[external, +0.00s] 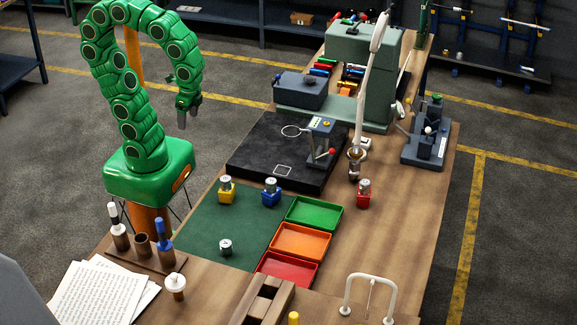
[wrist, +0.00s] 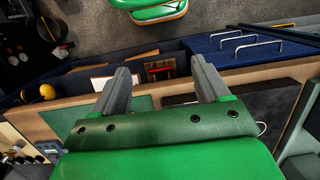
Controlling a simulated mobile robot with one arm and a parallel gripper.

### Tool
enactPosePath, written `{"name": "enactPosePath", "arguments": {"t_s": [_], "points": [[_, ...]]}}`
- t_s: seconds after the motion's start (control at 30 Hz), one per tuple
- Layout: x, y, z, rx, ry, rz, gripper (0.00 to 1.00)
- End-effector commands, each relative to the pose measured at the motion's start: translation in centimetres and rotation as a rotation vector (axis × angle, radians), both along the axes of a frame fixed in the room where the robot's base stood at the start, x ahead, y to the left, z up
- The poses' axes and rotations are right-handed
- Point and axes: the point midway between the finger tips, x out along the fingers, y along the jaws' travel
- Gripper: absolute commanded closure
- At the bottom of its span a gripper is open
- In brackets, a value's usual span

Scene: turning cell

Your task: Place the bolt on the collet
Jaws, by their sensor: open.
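My gripper (external: 189,119) hangs in the air at the upper left, pointing down, away from the small parts on the bench. In the wrist view its two fingers (wrist: 161,68) stand apart with nothing between them. A small silver-topped part (external: 225,247) stands on the green mat; it may be the bolt or the collet. Similar silver tops show on a yellow block (external: 226,191), a blue block (external: 271,193) and a red block (external: 363,194). I cannot tell which of these is the bolt or the collet. None is recognisable in the wrist view.
Green (external: 314,214), orange (external: 300,242) and red (external: 287,268) trays line the right side of the green mat (external: 205,235). A black plate (external: 262,150) with a small instrument (external: 322,142) lies behind. A tall white lamp (external: 368,80) rises right of it. The mat's middle is mostly clear.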

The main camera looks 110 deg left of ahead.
Motion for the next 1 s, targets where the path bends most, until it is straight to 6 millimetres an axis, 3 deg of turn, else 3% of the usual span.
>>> {"name": "enactPosePath", "arguments": {"t_s": [0.03,0.1,0.27,1.0], "points": [[-1.0,-1.0,-0.2,-0.028,-0.011,-0.014,0.25],[-2.1,-1.0,-0.9,-0.026,-0.007,-0.005,0.25],[-3.5,-1.1,-1.6,-0.024,-0.003,0.005,0.25],[-3.6,-1.0,-1.7,-0.021,-0.001,0.009,0.25]]}}
